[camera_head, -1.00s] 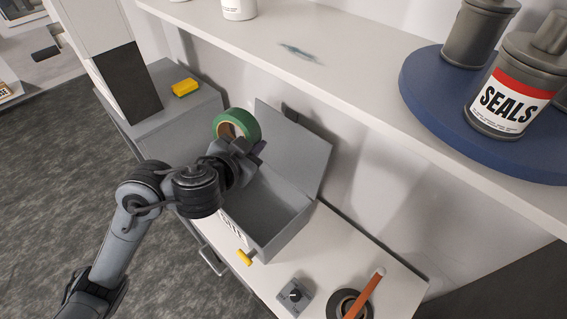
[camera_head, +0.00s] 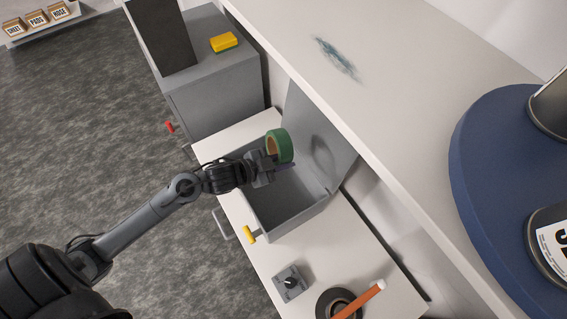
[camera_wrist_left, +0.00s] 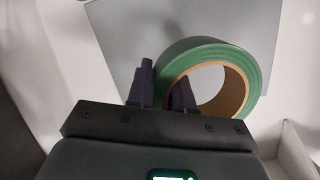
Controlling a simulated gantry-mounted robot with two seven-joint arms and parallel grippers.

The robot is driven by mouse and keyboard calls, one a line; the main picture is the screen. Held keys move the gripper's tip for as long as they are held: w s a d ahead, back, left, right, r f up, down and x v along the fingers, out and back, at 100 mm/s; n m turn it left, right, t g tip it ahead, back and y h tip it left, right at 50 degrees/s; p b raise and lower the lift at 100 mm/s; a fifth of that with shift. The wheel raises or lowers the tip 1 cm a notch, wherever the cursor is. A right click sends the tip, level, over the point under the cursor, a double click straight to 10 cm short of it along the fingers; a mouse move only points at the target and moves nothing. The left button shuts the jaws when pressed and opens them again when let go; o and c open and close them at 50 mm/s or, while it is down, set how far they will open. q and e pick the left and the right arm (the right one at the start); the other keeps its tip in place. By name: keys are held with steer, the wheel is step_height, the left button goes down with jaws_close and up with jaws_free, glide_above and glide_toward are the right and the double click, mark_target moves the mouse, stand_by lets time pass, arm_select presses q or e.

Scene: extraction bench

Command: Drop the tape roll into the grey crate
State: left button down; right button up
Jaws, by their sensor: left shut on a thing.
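The green tape roll (camera_head: 279,146) with a tan core is held at the fingertips of my left gripper (camera_head: 270,163), over the open grey crate (camera_head: 327,205). In the left wrist view the tape roll (camera_wrist_left: 247,68) has its near-left wall between the two fingers of my left gripper (camera_wrist_left: 163,92). The crate's grey lid (camera_head: 322,135) stands raised at its back. The gripper and roll hide part of the crate's inside. My right gripper is not in view.
A yellow-handled part (camera_head: 249,234) is at the crate's front. A dial box (camera_head: 290,282) and a dark roll with an orange-handled tool (camera_head: 365,297) lie on the white bench. A white shelf (camera_head: 400,120) runs along the right. A yellow block (camera_head: 224,42) sits on the grey cabinet.

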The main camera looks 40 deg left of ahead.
arm_select(q)
step_height(320, 180, down, 9)
steer(key=s+a+b, duration=0.2)
steer(key=b, duration=0.4)
steer(key=shift+s+a+b, duration=0.15)
steer(key=shift+s+b, duration=0.2)
steer(key=shift+s, duration=0.05)
steer(key=c, duration=0.9)
jaws_free()
steer(key=shift+c, duration=0.2)
steer(key=shift+s, duration=0.1)
